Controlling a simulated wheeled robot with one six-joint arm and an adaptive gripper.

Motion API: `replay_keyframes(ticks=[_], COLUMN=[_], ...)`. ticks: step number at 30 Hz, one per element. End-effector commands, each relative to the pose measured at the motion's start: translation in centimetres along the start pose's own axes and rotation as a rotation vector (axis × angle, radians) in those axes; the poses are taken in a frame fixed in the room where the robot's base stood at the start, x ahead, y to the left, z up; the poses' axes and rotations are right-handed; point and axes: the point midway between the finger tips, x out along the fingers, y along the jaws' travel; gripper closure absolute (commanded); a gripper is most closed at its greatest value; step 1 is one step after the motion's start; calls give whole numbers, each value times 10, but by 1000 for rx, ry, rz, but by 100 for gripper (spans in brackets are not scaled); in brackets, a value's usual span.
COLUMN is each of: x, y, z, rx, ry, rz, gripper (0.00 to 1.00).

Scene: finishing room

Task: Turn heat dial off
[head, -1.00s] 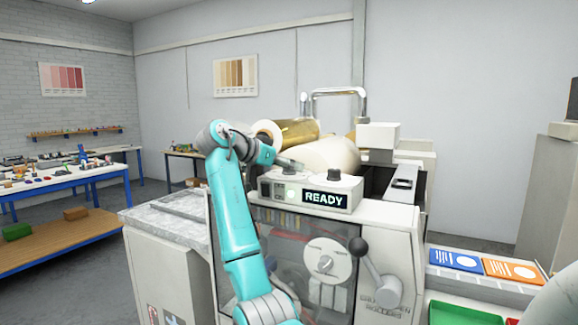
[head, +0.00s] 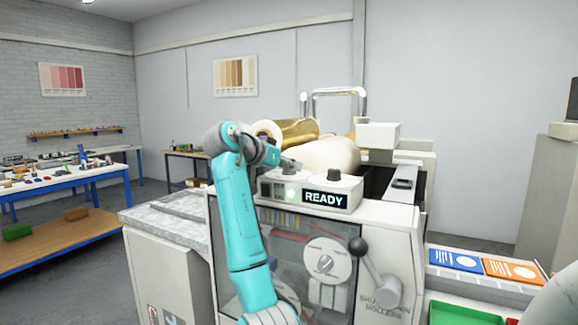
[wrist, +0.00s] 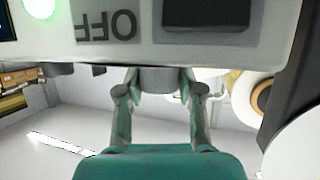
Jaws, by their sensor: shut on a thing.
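A control box (head: 325,184) with a READY display stands on the machine. In the head view a dark knob (head: 334,176) is on its top right; it also shows in the wrist view (wrist: 60,69). My gripper (wrist: 157,82) is at the top left of the box. In the wrist view it is shut on a grey round dial (wrist: 157,76), one finger on each side. The dial's marking and pointer are hidden, so I cannot tell its setting or whether it is the heat dial. An upside-down OFF label (wrist: 107,26) is on the box front, beside a black switch (wrist: 206,14).
A green light (head: 291,193) glows on the box. A lever with a black ball (head: 358,245) stands out from the machine front. Trays with blue and orange cards (head: 456,260) are at the right.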

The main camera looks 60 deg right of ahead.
Motion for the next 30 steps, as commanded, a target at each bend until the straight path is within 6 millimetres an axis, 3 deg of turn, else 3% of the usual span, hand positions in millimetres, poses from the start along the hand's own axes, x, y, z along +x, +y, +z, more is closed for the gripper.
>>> replay_keyframes(ticks=[18,30], x=[2,1], y=[2,1], z=[0,1], rx=[-216,-310], ry=[19,26], rz=[-519,-745], gripper=[98,98])
